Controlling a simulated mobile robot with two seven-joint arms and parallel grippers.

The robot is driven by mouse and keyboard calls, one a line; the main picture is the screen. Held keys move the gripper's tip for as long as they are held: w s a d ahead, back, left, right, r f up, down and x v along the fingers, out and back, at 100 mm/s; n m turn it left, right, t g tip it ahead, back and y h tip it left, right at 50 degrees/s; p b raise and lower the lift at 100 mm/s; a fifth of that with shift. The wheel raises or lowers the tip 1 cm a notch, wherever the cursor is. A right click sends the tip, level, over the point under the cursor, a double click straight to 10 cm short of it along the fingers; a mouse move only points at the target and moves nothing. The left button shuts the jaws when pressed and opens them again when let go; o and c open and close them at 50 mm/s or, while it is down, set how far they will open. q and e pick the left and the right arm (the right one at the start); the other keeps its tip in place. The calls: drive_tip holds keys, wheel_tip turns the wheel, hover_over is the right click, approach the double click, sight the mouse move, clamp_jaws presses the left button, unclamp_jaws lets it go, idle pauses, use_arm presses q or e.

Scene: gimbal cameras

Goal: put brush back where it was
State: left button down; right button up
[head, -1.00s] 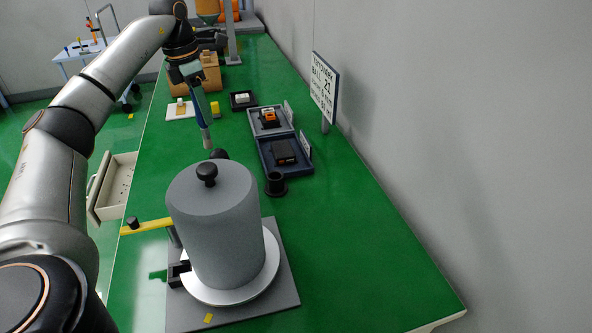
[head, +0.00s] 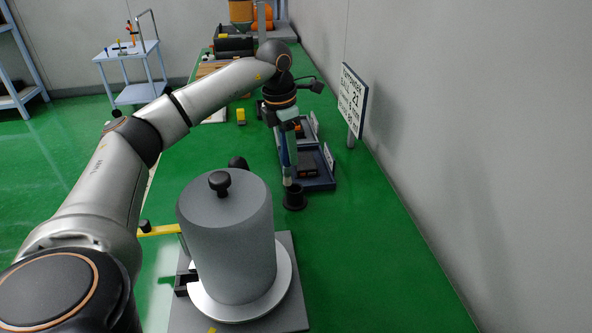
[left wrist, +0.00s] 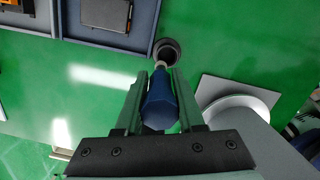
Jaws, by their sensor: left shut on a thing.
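My left gripper (head: 288,148) points down and is shut on the brush (left wrist: 160,102), with the fingers on either side of its blue handle. In the left wrist view the brush's pale lower end points toward a round black cup-like holder (left wrist: 168,50). In the head view the holder (head: 294,198) stands on the green bench just behind the grey cylinder. The brush's lower end is close above the holder's opening. I cannot tell whether it touches or enters the rim. My right gripper is not in view.
A large grey cylinder (head: 228,245) with a black knob stands on a plate in front. Blue-grey trays (head: 322,182) with dark items lie just beyond the holder. A sign (head: 352,98) stands near the wall. Bare bench lies to the right of the cylinder.

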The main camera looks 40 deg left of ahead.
use_arm(q)
drive_tip(key=shift+w+d+f, duration=0.15)
drive_tip(key=shift+d+f, duration=0.1)
drive_tip(key=shift+f, duration=0.05)
drive_tip(key=f, duration=0.2)
drive_tip(key=d+f, duration=0.1)
drive_tip(key=f, duration=0.2)
drive_tip(key=shift+d, duration=0.15)
drive_tip(key=c, duration=0.5)
unclamp_jaws()
drive_tip(key=shift+r, duration=0.1)
drive_tip(key=r, duration=0.8)
drive_tip(key=s+r+p, duration=0.1)
drive_tip(key=r, duration=0.3)
drive_tip(key=shift+a+r, duration=0.1)
drive_tip(key=shift+a, duration=0.25)
